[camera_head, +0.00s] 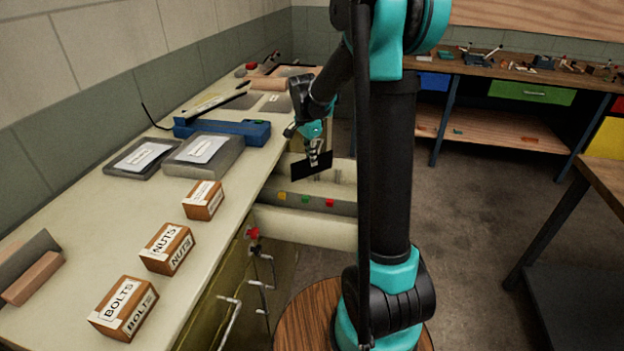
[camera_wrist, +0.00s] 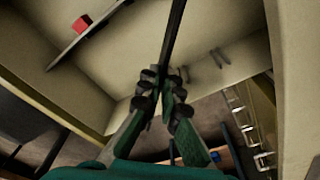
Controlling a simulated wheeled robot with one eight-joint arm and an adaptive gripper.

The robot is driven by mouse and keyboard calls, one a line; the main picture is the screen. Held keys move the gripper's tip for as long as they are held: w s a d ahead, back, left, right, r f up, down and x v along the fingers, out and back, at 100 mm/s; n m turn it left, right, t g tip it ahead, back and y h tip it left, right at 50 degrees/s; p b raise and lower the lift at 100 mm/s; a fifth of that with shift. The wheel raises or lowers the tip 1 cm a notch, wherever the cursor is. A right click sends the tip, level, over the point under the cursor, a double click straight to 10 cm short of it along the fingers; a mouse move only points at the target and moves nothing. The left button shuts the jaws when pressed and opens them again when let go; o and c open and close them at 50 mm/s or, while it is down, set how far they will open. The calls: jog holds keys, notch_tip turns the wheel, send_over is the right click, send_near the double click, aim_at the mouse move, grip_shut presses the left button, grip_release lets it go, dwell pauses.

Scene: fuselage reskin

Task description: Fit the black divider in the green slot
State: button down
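The black divider (camera_head: 311,167) is a thin dark plate held upright over the open drawer (camera_head: 300,229). My gripper (camera_head: 314,150) is shut on its upper edge. In the wrist view, the fingers of my gripper (camera_wrist: 163,100) pinch the divider (camera_wrist: 175,36), which shows edge-on as a dark bar. The drawer's grey inner strip carries a yellow marker (camera_head: 282,196), a green marker (camera_head: 305,200) and a red marker (camera_head: 330,203). In the head view, the divider is above and behind the green marker. The wrist view shows a red marker (camera_wrist: 81,25); the green one is not visible there.
Small upright prongs (camera_head: 338,176) stand inside the drawer; some also show in the wrist view (camera_wrist: 218,57). The workbench (camera_head: 225,235) on the left holds boxes of nuts (camera_head: 167,249) and bolts (camera_head: 124,308), and a blue tool (camera_head: 225,130). My arm's column hides the drawer's right end.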

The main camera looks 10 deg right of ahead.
jog(key=shift+f, duration=4.25)
jog(key=c, duration=1.7)
grip_release()
jog(key=shift+f, duration=0.1)
jog(key=r, duration=0.4)
jog(key=a+r, duration=0.1)
jog(key=r, duration=0.7)
jog(key=shift+s+a+r, duration=0.1)
jog(key=shift+s+a, duration=0.05)
jog(key=shift+s, duration=0.15)
jog(key=shift+s, duration=0.1)
